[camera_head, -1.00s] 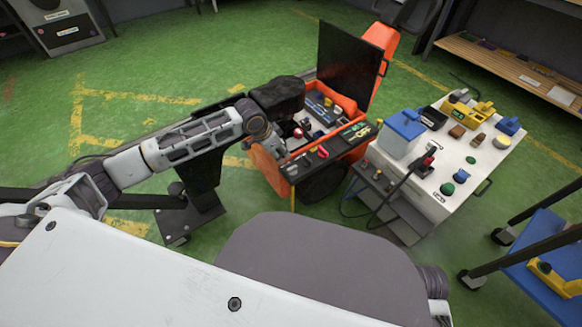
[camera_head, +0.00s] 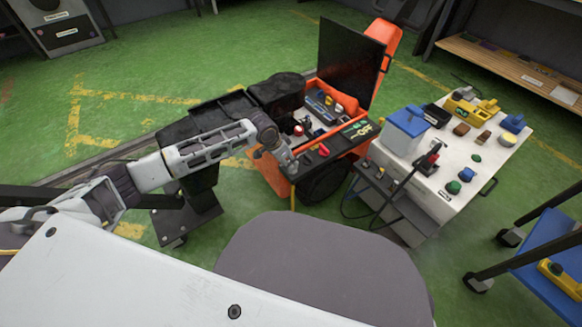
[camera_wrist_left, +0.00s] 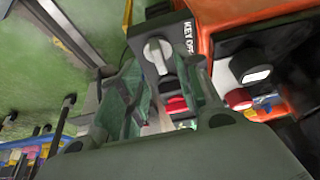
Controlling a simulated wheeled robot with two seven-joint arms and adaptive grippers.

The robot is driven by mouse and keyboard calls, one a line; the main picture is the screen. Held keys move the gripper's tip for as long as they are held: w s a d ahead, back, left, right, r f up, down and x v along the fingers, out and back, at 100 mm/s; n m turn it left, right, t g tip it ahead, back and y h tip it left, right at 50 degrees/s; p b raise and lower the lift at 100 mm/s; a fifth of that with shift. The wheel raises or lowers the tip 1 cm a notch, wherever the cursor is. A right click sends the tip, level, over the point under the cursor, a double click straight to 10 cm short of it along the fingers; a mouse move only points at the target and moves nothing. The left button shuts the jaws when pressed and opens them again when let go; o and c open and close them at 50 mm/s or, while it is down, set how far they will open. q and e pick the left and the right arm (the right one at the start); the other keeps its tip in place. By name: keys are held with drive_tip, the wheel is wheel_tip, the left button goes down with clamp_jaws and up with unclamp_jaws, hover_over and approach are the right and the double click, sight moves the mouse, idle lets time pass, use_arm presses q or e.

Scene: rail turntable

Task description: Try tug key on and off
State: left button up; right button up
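The orange tug (camera_head: 268,172) stands in the middle of the head view with its black lid raised. Its dark control panel (camera_head: 335,146) runs along the near edge of the open bay. In the left wrist view a silver key knob (camera_wrist_left: 158,54) sits on a dark panel beside the label "KEY OFF" (camera_wrist_left: 189,37). A red knob (camera_wrist_left: 176,104) lies below it. My left gripper (camera_head: 288,163) is at the panel's left end. In the wrist view the left gripper (camera_wrist_left: 163,78) is open, its fingers apart on either side of the key knob's area; contact cannot be told. My right gripper is out of view.
A white cart (camera_head: 455,155) with a blue box (camera_head: 405,125) and several coloured parts stands right of the tug. A blue-topped trolley (camera_head: 550,250) is at the far right. Green floor (camera_head: 200,60) is clear behind and left of the tug.

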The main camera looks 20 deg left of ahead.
sight(292, 166)
use_arm(q)
drive_tip(key=shift+b+x, duration=0.35)
drive_tip(key=shift+x, duration=0.6)
drive_tip(key=shift+b+x, duration=0.55)
drive_tip(key=shift+x, duration=0.65)
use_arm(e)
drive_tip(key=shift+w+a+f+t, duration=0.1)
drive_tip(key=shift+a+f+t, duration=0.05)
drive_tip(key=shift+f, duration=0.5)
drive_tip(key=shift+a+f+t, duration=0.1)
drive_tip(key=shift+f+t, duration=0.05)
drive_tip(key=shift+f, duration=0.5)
use_arm(q)
clamp_jaws()
